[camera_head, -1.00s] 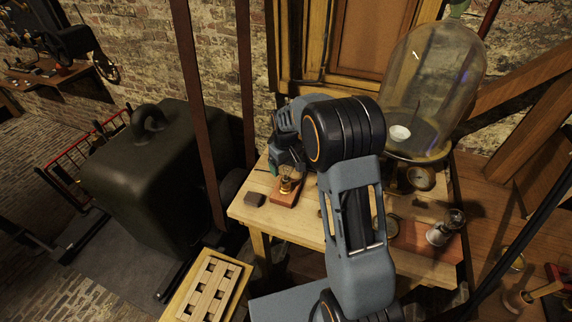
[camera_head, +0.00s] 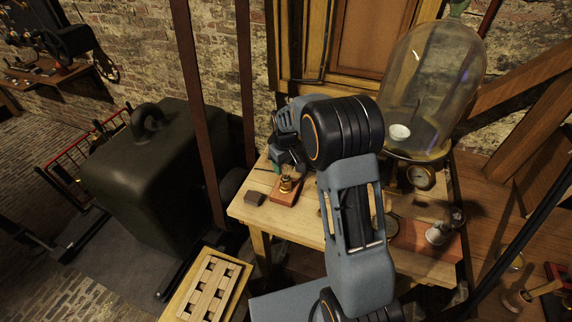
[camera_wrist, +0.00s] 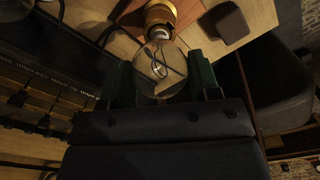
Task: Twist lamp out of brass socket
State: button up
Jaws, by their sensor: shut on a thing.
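The brass socket (camera_head: 286,184) stands on a small reddish wooden base (camera_head: 284,196) on the workbench. In the wrist view the socket (camera_wrist: 160,14) is at the top centre. The clear glass lamp (camera_wrist: 160,66), with a looped filament, points from the socket toward my gripper. My gripper (camera_wrist: 161,80) has green fingers on both sides of the glass and is shut on the lamp. In the head view my gripper (camera_head: 280,164) is just above the socket and mostly hides the lamp. I cannot tell how far the lamp's base sits in the socket.
A dark block (camera_head: 255,198) lies left of the base on the workbench (camera_head: 262,217). A large glass bell jar (camera_head: 430,85) stands at the right rear. A slotted wooden rack (camera_head: 210,287) is at the front left. A big dark case (camera_head: 150,195) stands left of the bench.

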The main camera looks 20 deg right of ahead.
jog(key=n, duration=0.4)
jog(key=shift+c, duration=0.2)
jog(key=shift+n, duration=1.2)
jog(key=n, duration=0.6)
jog(key=shift+n, duration=0.5)
jog(key=n, duration=0.4)
jog(key=shift+n+b, duration=0.3)
jog(key=shift+n, duration=0.1)
jog(key=shift+r, duration=0.3)
